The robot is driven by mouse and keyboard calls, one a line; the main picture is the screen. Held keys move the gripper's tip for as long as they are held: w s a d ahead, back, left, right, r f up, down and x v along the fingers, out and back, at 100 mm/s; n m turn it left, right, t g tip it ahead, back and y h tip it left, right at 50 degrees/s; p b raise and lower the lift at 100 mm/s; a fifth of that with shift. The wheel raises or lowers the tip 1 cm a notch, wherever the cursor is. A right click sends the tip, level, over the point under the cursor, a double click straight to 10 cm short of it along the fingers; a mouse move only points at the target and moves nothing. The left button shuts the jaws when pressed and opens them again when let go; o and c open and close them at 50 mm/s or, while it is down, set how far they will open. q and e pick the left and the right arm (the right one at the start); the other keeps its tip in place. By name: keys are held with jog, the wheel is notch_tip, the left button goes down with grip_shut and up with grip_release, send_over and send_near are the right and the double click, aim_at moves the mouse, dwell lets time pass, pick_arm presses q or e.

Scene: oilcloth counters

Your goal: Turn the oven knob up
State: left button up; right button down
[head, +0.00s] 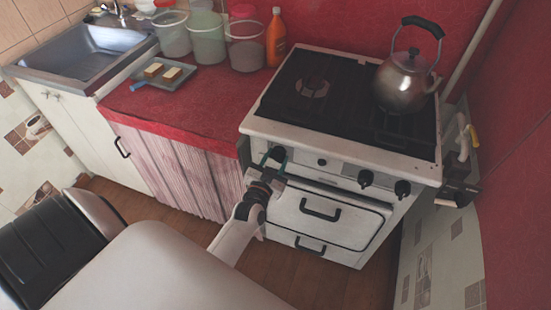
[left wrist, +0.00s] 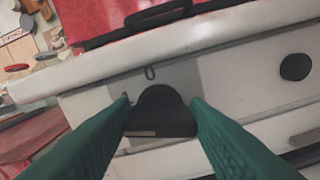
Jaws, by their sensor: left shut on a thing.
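The oven knob (head: 278,153) is a black knob at the left end of the white stove's (head: 330,163) front panel. My left gripper (head: 269,160) is at that knob, with its fingers on either side of it. In the left wrist view the dark knob (left wrist: 161,112) sits between the two green fingers (left wrist: 160,108), which are shut on it. My right gripper is out of view.
A metal kettle (head: 403,82) stands on the back right of the hob. Below the panel are the oven door handle (head: 320,210) and a lower drawer handle (head: 310,246). A red counter (head: 190,115) with containers and a sink is on the left. Pipes (head: 461,140) run along the right.

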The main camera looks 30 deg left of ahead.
pick_arm(q)
jog(key=n, duration=0.4)
jog(key=shift+a+n+p, duration=0.1)
jog(key=shift+n+p, duration=0.2)
jog(key=shift+p, duration=0.05)
jog(key=n, duration=0.5)
jog(key=shift+a, duration=0.1)
jog(key=n, duration=0.6)
jog(key=shift+f+b, duration=0.15)
jog(key=shift+b, duration=0.25)
jog(key=n+b, duration=0.1)
jog(key=n, duration=0.4)
jog(key=shift+s+a+f+n, duration=0.1)
jog(key=shift+n, duration=0.2)
jog(key=o, duration=1)
